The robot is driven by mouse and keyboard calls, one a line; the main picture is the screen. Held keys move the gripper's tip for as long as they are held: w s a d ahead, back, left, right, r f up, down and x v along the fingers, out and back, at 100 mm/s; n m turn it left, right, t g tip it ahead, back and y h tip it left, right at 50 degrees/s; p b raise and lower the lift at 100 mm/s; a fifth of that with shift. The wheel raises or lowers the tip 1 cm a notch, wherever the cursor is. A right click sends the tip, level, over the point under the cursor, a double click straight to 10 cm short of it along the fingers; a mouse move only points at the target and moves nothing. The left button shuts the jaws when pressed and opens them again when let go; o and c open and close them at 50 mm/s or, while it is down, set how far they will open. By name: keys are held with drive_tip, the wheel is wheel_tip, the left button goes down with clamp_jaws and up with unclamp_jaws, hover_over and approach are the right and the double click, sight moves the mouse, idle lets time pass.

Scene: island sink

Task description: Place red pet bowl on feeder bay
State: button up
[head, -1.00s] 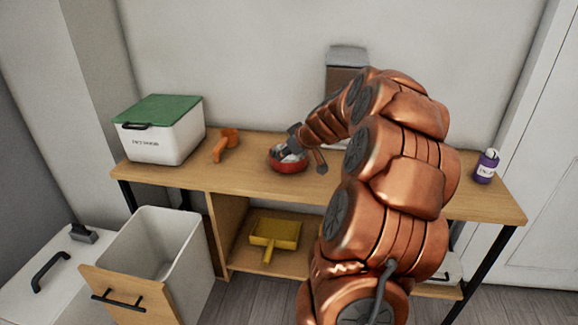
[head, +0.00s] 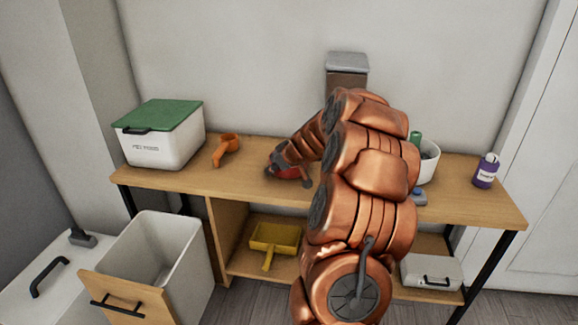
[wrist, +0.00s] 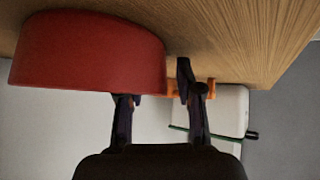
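The red pet bowl (head: 290,173) stands on the wooden table top, left of the middle, partly hidden by my gripper (head: 284,166) in the head view. In the wrist view the bowl (wrist: 88,55) fills the upper left, seen inverted. My gripper (wrist: 158,103) is open there, its fingers astride the bowl's wall: the left fingertip is hidden behind the wall and the right one is outside, with a visible gap. A tall grey-lidded brown dispenser (head: 347,75) at the back wall may be the feeder; its lower part, where a bay could be, is hidden by my arm.
A white bin with a green lid (head: 160,135) and an orange scoop (head: 226,148) stand left of the bowl. A white container (head: 430,162) and a purple bottle (head: 486,171) are at right. A yellow dustpan (head: 275,240) lies on the shelf below.

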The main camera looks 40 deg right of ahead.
drive_tip(key=shift+c, duration=0.4)
clamp_jaws()
drive_tip(key=shift+r, duration=0.1)
